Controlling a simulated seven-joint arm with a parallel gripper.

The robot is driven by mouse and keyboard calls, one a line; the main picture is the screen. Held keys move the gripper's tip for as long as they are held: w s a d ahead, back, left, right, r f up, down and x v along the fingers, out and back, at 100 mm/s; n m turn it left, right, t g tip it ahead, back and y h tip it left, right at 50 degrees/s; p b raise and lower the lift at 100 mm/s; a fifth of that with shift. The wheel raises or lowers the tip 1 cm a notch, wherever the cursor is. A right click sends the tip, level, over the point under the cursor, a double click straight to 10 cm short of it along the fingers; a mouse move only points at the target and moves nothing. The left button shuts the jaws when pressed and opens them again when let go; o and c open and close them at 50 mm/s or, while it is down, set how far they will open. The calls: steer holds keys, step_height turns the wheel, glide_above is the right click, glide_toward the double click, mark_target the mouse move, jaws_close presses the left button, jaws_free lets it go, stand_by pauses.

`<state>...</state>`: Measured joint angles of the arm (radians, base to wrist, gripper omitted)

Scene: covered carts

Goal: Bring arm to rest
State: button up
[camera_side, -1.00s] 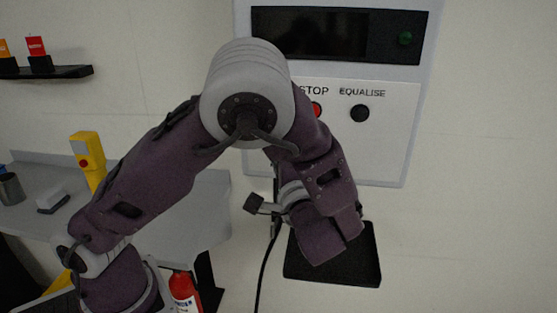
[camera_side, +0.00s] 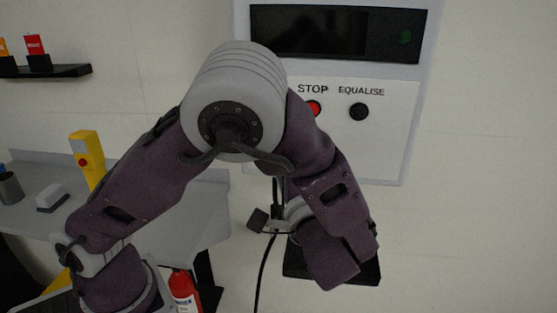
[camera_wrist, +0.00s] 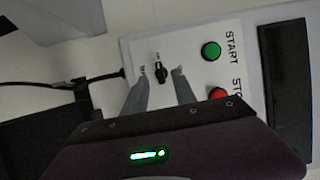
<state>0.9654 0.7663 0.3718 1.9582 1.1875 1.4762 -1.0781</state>
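My gripper (camera_wrist: 160,76) shows in the wrist view with its two grey fingers apart and nothing seen between them but the panel behind. The fingertips lie on either side of a small black knob (camera_wrist: 162,73) in that view; I cannot tell how far off it is. In the side view my arm bends across the front of the wall panel (camera_side: 390,155), with its wrist low, and hides the fingers.
The panel has a red STOP button (camera_side: 313,108), a black EQUALISE button (camera_side: 359,111), a dark screen (camera_side: 310,32) and a green START button (camera_wrist: 211,51). A black tray (camera_side: 368,272) sits below, partly hidden. A fire extinguisher (camera_side: 184,288) and grey bench (camera_side: 200,205) are left.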

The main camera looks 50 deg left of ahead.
steer(key=s+a+n+g+h, duration=0.35)
steer(key=s+g+h, duration=0.35)
steer(key=s, duration=0.4)
steer(key=s+d+r+t+h, duration=0.3)
steer(key=s+d+t+h, duration=0.2)
steer(key=s+d+h, duration=0.2)
steer(key=s+n+h, duration=0.1)
steer(key=h, duration=0.1)
steer(key=shift+r+t+h, duration=0.3)
steer(key=shift+r+t, duration=0.1)
steer(key=shift+d, duration=0.1)
